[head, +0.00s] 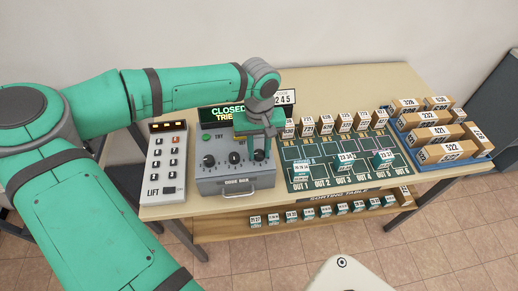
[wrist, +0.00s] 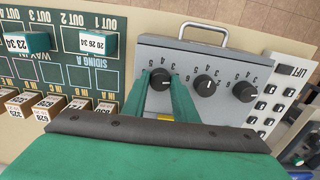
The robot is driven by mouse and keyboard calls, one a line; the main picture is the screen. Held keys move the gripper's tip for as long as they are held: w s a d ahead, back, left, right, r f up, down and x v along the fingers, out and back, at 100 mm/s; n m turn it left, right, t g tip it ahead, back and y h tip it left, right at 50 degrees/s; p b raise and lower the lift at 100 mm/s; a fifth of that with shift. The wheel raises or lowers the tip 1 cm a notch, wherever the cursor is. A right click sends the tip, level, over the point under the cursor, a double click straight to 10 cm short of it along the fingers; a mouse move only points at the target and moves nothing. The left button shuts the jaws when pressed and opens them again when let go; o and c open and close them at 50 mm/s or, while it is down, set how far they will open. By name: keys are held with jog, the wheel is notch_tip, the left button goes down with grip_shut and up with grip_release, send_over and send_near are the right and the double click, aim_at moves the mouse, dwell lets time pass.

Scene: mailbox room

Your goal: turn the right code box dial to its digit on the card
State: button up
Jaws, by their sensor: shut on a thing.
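The grey code box (head: 236,183) stands on the table with three black dials on its sloped front. My gripper (head: 260,150) comes down over the right dial (head: 260,156). In the wrist view, which shows the box upside down, this dial (wrist: 160,79) is leftmost, and the two green fingers of my gripper (wrist: 161,82) are shut on its sides. The middle dial (wrist: 203,83) and left dial (wrist: 244,91) are untouched. The card (head: 286,97) stands behind the box, its left part hidden by my arm; "245" is legible. The right dial's exact digit is unclear.
A display (head: 222,114) behind the box reads "CLOSED", its lower line partly hidden. A lift keypad (head: 165,165) stands left of the box. The green sorting mat (head: 325,183) with small boxes lies right, and a blue tray (head: 432,167) of parcels beyond it.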

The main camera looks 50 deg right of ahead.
jog(key=n, duration=0.5)
jog(key=shift+n, duration=0.3)
jog(key=n, duration=1.2)
jog(key=shift+w+n, duration=0.1)
jog(key=shift+n, duration=0.2)
jog(key=n, duration=0.5)
jog(key=shift+n, duration=0.4)
jog(key=o, duration=1.1)
jog(key=shift+r, duration=0.15)
